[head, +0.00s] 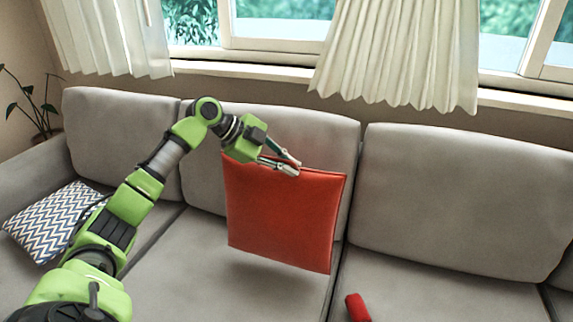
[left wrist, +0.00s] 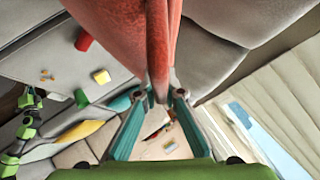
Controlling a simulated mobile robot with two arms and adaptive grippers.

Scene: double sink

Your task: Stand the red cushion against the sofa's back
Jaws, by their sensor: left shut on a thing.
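The red cushion (head: 283,215) hangs upright in front of the middle part of the sofa's back (head: 300,135). A soft shadow lies on the seat below its lower edge, and a small gap shows there. My left gripper (head: 292,166) is shut on the cushion's top edge. In the left wrist view, the two fingers (left wrist: 164,92) pinch the red cushion (left wrist: 150,45) between their tips. Whether the cushion's rear face touches the backrest is hidden. My right gripper cannot be made out in either view.
A zigzag-patterned cushion (head: 55,220) lies on the left seat, partly behind my arm. A small red cylinder-like object (head: 357,307) is on the seat at the front. Curtains (head: 400,55) hang behind the sofa, and a plant (head: 38,110) stands at far left.

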